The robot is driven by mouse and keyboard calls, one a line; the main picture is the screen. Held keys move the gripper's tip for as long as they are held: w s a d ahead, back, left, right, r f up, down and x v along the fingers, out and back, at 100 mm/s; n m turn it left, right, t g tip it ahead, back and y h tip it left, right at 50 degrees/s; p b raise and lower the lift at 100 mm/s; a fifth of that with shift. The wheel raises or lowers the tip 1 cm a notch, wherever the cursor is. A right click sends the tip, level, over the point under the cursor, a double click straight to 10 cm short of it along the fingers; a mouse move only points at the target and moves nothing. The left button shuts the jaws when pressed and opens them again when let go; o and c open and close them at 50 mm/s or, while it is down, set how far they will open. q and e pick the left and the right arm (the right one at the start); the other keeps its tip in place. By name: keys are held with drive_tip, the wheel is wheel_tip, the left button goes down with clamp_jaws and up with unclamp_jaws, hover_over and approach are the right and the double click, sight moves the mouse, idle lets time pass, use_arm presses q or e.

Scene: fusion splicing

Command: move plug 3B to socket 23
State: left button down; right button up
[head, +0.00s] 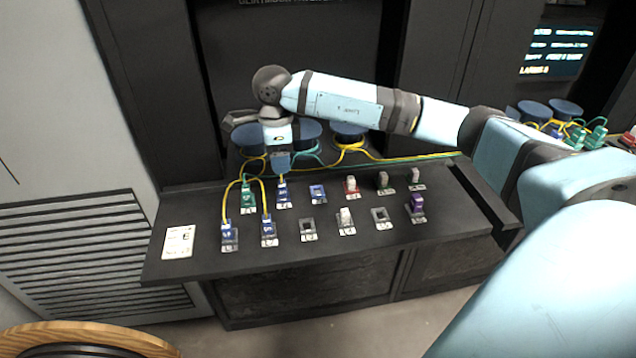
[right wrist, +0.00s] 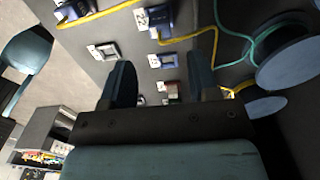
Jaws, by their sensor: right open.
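My right gripper (head: 281,163) is open and empty, its fingers above the back row of the panel near a blue plug (head: 283,194) with a yellow cable. In the right wrist view, the open gripper (right wrist: 160,82) has a blue port (right wrist: 164,61) and a red-and-white port (right wrist: 169,88) beyond and between its fingers. Front row: two blue plugs with yellow cables (head: 228,232) (head: 268,230), and empty-looking sockets (head: 307,229) (head: 380,215). A green plug (head: 248,198) is at the back left. I cannot read which plug is 3B or which socket is 23. My left gripper is out of view.
The dark sloped panel (head: 190,212) also carries a white-capped port (head: 346,217) and a purple one (head: 417,206). Blue spools (head: 348,131) with yellow and green cables stand behind it. A label card (head: 178,242) lies at left.

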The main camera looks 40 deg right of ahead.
sight(282, 183)
drive_tip(key=shift+f, duration=0.1)
drive_tip(key=shift+f+b, duration=0.4)
drive_tip(key=shift+f, duration=0.1)
wheel_tip(282, 183, down, 7)
drive_tip(key=b, duration=0.4)
drive_tip(key=shift+r, duration=0.15)
drive_tip(key=shift+f+b, duration=0.35)
drive_tip(key=shift+f, duration=0.2)
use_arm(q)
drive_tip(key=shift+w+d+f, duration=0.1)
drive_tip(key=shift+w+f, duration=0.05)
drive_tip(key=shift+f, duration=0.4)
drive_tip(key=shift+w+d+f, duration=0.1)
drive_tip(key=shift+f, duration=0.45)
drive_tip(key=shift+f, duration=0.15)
